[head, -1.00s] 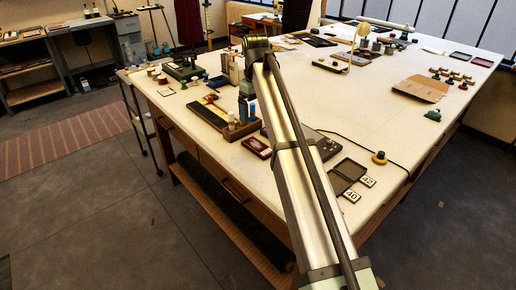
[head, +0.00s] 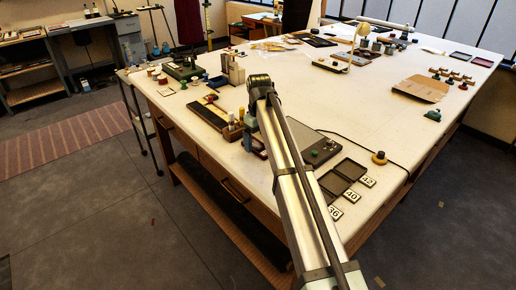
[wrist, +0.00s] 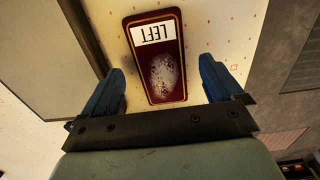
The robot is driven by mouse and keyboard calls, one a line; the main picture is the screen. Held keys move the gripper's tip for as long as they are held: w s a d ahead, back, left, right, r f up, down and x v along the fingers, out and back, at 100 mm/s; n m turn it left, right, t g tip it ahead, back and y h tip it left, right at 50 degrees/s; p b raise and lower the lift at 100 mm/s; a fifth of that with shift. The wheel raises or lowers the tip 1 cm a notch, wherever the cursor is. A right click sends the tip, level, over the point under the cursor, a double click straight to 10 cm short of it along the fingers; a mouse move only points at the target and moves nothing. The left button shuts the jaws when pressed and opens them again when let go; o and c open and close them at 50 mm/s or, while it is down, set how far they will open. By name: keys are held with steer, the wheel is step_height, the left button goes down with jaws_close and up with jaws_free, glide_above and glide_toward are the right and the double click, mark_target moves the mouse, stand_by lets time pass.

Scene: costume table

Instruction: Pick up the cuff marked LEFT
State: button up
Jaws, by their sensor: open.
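In the wrist view, a dark red rectangular piece with a gold border (wrist: 177,88) lies on the pale table. My gripper (wrist: 162,68) is open, with one blue finger on each side of the red piece and visible gaps between. The fingers look apart from it; their height above it is hard to judge. In the head view my arm hides most of the red piece (head: 258,150), and the gripper is not clear there.
A flat grey device (head: 322,147) and dark trays (head: 341,177) with number cards lie right of my arm. A wooden rack with bottles (head: 232,128) stands to the left. The table's near edge and the floor are close by.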

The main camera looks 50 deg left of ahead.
steer(key=shift+f, duration=0.85)
steer(key=shift+c, duration=0.4)
steer(key=c, duration=1.2)
steer(key=shift+o, duration=0.2)
